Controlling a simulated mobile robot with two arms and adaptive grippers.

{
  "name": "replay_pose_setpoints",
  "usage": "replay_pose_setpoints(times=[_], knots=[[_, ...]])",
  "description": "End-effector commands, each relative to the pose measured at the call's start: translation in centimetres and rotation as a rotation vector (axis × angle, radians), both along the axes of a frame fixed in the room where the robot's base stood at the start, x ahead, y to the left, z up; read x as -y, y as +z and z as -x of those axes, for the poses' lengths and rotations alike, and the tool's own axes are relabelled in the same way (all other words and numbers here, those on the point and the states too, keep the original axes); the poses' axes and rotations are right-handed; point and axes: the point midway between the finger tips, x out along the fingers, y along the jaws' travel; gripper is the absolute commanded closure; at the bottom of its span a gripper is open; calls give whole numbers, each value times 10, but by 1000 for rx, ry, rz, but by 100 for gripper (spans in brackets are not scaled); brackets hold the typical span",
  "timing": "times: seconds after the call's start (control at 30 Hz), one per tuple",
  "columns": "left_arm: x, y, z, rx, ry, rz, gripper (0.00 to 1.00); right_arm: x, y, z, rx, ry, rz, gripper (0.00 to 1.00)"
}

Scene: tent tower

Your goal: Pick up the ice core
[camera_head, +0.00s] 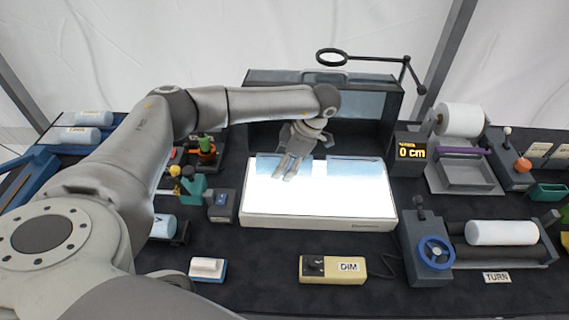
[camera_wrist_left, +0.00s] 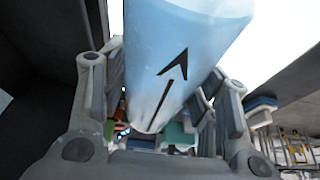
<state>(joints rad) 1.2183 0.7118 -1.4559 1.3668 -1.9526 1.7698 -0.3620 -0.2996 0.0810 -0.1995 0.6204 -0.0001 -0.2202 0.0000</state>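The ice core shows close up in the left wrist view as a pale blue cylinder (camera_wrist_left: 190,40) with a black arrow on it, lying between the fingers of my left gripper (camera_wrist_left: 162,105). In the head view my left gripper (camera_head: 286,174) points down at the back left of the lit white panel (camera_head: 315,205), over a pale blue piece (camera_head: 266,164). A second pale blue piece (camera_head: 355,168) lies farther right along the panel's back edge. The fingers flank the core, but whether they press on it is unclear. My right gripper is not in view.
A dark open case (camera_head: 375,100) stands behind the panel. A magnifier ring (camera_head: 331,57) on an arm hangs above it. A "0 cm" display (camera_head: 412,151) and a blue wheel (camera_head: 436,252) stand to the right. A DIM box (camera_head: 335,269) sits in front.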

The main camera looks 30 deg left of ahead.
Motion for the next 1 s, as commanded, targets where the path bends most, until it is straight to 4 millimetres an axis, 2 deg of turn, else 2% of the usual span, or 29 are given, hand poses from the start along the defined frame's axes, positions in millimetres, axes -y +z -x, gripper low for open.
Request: replay_pose_setpoints(times=[0.03, 0.27, 0.57, 0.73, 0.87, 1.0], knots=[[0, 0, 0, 0, 0, 0, 56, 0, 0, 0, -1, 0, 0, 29], [0, 1, -1, 1, 0, 0, 84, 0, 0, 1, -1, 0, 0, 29], [0, 3, -1, 3, 0, 1, 84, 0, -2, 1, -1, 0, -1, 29], [0, 12, -1, 5, 1, 1, 84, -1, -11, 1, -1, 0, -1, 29], [0, 28, -2, 8, 0, 1, 84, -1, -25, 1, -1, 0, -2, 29], [19, 58, 15, 8, -7, 4, 84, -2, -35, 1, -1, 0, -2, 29]])
